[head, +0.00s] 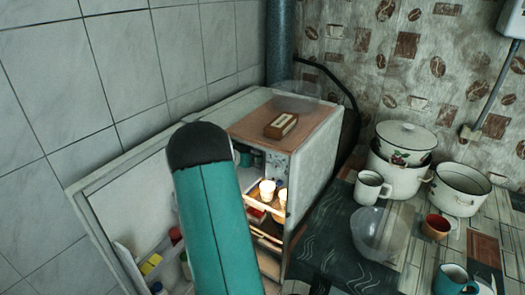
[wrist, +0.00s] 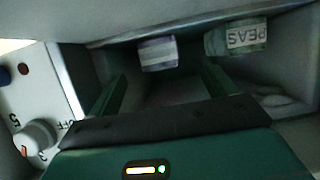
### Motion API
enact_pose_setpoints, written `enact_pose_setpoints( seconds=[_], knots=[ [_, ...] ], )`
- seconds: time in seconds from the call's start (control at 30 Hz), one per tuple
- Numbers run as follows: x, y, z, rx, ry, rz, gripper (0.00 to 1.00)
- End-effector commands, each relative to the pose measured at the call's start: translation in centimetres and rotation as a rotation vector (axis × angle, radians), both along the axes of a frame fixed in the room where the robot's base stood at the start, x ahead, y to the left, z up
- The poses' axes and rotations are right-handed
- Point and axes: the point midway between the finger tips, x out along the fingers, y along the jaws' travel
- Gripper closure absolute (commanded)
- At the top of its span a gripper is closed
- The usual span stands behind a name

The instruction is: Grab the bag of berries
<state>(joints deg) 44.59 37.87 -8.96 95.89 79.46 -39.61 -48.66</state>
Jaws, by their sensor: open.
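In the wrist view my gripper (wrist: 164,80) is open, with its two dark green fingers apart and nothing between them. It reaches into a dim grey compartment. A small pale package with purplish stripes (wrist: 157,53) is at the back, ahead of the gap between the fingers and apart from them. I cannot read a label on it, so I cannot tell if it is the bag of berries. A green package marked PEAS (wrist: 236,38) is to its right, beyond the right finger. In the head view my teal arm hides the gripper and part of the open fridge (head: 316,165).
A white panel with a knob (wrist: 38,137) stands left of my gripper. The compartment's upper edge is close above. The fridge door (head: 115,205) is open to the left. A counter with pots (head: 395,178), a mug (head: 370,187) and a clear bowl (head: 378,235) is at right.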

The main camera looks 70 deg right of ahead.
Motion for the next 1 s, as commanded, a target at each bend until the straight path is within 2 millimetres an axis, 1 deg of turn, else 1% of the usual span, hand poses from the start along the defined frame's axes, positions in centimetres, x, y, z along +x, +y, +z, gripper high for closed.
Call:
enact_pose_setpoints(
  seconds=[0.03,0.2,0.33,0.53,0.57,0.6,0.77,0.8,0.83,1.0],
  knots=[
    [-0.3,-1.0,0.0,0.0,-0.001,-0.004,0.16],
    [-0.7,-3.7,0.0,0.0,-0.002,-0.003,0.16],
    [-0.7,-4.5,-0.4,0.001,-0.001,0.0,0.16],
    [-0.7,-4.6,-0.4,0.0,-0.001,0.001,0.16],
    [-0.7,-4.6,-0.4,0.0,-0.001,0.0,0.2],
    [-0.7,-4.6,-0.4,0.0,-0.001,0.0,0.28],
    [-0.7,-4.6,-0.4,0.0,-0.001,0.0,0.6],
    [-0.7,-4.6,-0.4,0.0,-0.001,0.0,0.67],
    [-0.7,-4.6,-0.4,0.0,-0.001,0.0,0.72],
    [-0.7,-4.6,-0.3,-0.002,-0.001,0.0,0.72]
  ],
)
